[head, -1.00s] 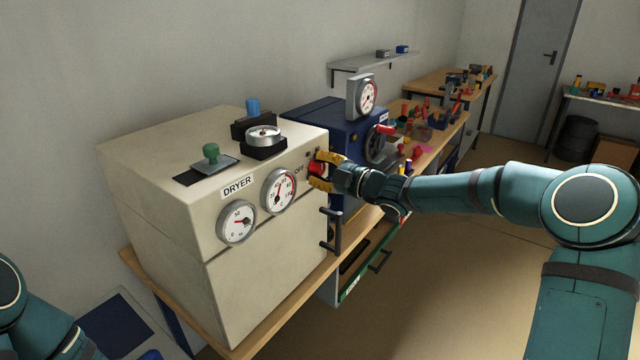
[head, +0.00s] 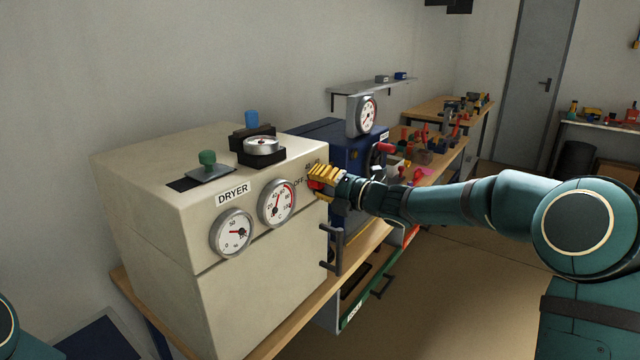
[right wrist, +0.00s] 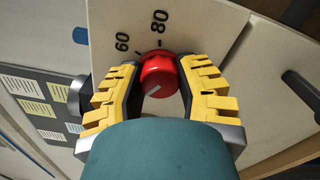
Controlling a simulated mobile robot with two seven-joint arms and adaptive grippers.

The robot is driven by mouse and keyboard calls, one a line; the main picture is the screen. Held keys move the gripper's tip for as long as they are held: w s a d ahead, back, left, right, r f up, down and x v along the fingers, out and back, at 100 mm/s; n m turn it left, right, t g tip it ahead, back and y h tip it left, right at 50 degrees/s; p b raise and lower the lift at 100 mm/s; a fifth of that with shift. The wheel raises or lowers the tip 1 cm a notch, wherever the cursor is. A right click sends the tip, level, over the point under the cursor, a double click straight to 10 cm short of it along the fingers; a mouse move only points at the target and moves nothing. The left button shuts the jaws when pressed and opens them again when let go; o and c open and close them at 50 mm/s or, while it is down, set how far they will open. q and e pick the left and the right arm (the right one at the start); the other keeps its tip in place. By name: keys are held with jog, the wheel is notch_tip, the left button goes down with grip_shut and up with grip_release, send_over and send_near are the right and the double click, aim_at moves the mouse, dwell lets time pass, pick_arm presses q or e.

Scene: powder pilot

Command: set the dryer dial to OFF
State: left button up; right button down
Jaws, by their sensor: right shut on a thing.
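The beige dryer (head: 150,190) stands on the wooden bench, with a DRYER label on its front. Its red dial (right wrist: 158,74) is at the right end of the front panel, and a little of it shows in the head view (head: 316,185). My right gripper (head: 322,182) is shut on the dial, with a yellow-padded finger on either side of it in the right wrist view (right wrist: 160,80). The marks 60 and 80 show beside the dial there, and OFF shows left of it in the head view. The dial has a pale line; its exact setting is unclear. My left gripper is out of view.
Two round gauges (head: 232,233) are left of the dial, and a dark door handle (head: 332,250) is below it. A blue machine (head: 335,135) stands close behind. The floor in front of the bench is open.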

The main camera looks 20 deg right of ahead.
jog(key=shift+n, duration=1.6)
jog(key=c, duration=0.6)
grip_release()
jog(key=shift+o, duration=0.2)
jog(key=v, duration=1.2)
